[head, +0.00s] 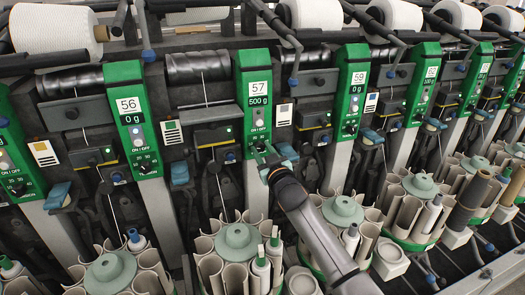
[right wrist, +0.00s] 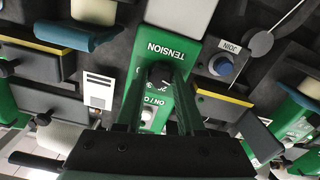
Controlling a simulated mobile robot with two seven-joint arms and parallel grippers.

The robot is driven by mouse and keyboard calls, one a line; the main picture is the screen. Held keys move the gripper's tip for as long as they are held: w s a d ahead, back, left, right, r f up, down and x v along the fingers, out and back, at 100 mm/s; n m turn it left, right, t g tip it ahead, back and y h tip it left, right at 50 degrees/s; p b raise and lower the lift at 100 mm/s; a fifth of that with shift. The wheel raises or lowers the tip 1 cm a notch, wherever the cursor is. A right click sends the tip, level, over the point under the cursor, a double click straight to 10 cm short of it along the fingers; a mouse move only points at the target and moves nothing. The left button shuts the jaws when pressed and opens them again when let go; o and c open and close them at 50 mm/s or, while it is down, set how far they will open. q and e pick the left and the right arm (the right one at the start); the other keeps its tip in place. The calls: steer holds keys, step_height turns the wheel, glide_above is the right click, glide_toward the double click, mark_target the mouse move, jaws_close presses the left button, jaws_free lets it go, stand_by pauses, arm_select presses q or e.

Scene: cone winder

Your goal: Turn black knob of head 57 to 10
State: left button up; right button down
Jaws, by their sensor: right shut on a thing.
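The green panel of head 57 (head: 254,62) stands near the middle of the head view, with "57" and "500 g" on its labels. My right gripper (head: 265,153) reaches up to its lower end and covers most of the knob there. In the right wrist view the black knob (right wrist: 160,74) sits between the fingers of my right gripper (right wrist: 163,67), which is shut on it. The word "TENSION" (right wrist: 169,49) shows upside down beyond the knob. The knob's scale and pointer are too hidden to read. My left gripper is not in view.
Below are round holders with pale tubes around a green-grey hub (head: 238,240). A blue button marked "JOIN" (right wrist: 222,65) lies close to the right of the fingers in the wrist view.

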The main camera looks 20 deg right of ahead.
steer(key=c, duration=0.5)
jaws_free()
steer(key=shift+s, duration=0.1)
steer(key=s, duration=1.2)
steer(key=shift+s+d, duration=0.15)
steer(key=shift+d, duration=0.05)
